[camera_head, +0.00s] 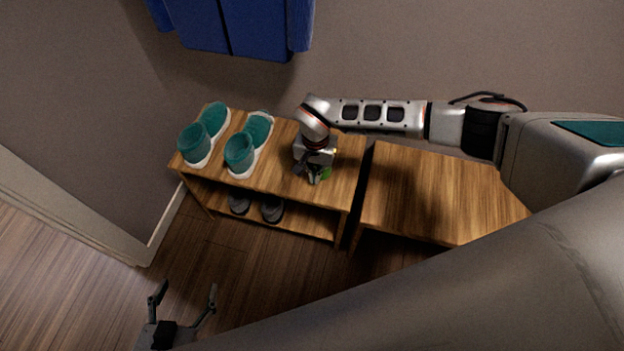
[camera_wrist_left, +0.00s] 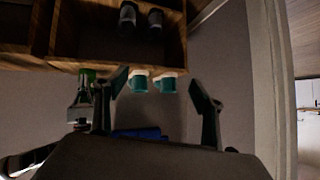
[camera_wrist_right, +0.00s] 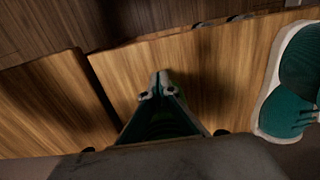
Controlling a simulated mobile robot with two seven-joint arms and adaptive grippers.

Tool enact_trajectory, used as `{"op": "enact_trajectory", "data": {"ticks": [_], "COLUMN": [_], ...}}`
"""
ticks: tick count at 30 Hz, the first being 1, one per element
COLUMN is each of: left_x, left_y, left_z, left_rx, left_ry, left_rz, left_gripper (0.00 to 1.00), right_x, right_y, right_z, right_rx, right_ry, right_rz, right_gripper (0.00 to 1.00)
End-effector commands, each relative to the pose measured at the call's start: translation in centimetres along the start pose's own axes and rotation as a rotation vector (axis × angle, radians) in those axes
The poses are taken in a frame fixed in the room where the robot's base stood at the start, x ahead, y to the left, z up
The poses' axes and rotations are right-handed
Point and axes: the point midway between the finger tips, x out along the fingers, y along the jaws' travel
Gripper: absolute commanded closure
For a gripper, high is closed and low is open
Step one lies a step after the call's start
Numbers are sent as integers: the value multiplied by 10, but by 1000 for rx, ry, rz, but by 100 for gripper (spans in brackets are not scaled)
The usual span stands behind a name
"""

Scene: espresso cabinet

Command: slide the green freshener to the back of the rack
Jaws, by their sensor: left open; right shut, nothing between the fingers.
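The green freshener (camera_head: 326,173) shows as a small green patch on top of the wooden shoe rack (camera_head: 345,175), close to the rack's front right. My right gripper (camera_head: 313,179) is shut and low over the rack top, right beside the freshener and partly covering it. I cannot tell whether they touch. In the right wrist view the shut fingertips (camera_wrist_right: 158,86) are over bare wood. In the left wrist view a green patch (camera_wrist_left: 88,75) shows by the right gripper. My left gripper (camera_head: 185,292) is open and empty, over the floor in front of the rack.
Dark shoes (camera_head: 271,210) sit on the lower shelf. A wooden bench (camera_head: 430,190) is at the right. A blue garment (camera_head: 235,25) hangs on the wall behind.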

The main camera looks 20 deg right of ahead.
Motion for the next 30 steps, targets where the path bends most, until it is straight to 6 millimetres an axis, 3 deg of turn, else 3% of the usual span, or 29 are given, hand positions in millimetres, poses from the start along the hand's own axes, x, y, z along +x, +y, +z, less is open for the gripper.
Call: {"op": "enact_trajectory", "data": {"ticks": [14, 21, 30], "left_x": [0, 2, 8], "left_y": [2, 10, 11], "left_z": [7, 26, 9], "left_rx": [-4, -17, -14], "left_ry": [-13, -41, -3], "left_rz": [1, 12, 20], "left_gripper": [32, 32, 32], "right_x": [0, 6, 6], "right_y": [0, 1, 2], "right_z": [-8, -53, -108], "right_rx": [0, 3, 1], "right_ry": [0, -2, -3], "right_rz": [0, 5, 5], "right_gripper": [100, 100, 100]}}
